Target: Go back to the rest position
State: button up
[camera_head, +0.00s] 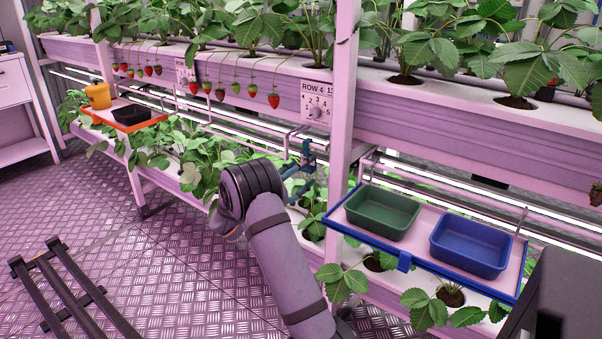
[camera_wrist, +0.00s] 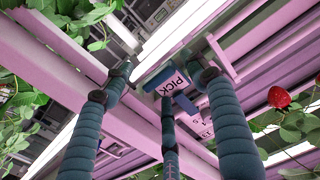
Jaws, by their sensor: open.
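My gripper (camera_head: 303,166) is in the middle of the head view, beside the upright post and in front of the lower rack level. Its dark teal fingers point away from my arm. In the wrist view, my gripper (camera_wrist: 163,80) has its fingers spread apart with nothing held between them.
A blue-edged shelf (camera_head: 345,218) holds a green tray (camera_head: 376,212) and a blue tray (camera_head: 470,246) right of the post (camera_head: 344,100). Red strawberries (camera_head: 273,100) hang from the upper rack (camera_head: 240,78). Leaves surround the arm. A dark rail (camera_head: 68,290) lies on the open floor.

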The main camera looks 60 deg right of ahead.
jog(key=shift+c, duration=1.2)
jog(key=c, duration=1.1)
grip_shut()
jog(key=shift+r, duration=0.25)
jog(key=shift+r, duration=0.85)
jog(key=a+b, duration=0.4)
jog(key=a, duration=0.3)
jog(key=shift+b, duration=0.3)
jog(key=shift+w, duration=0.15)
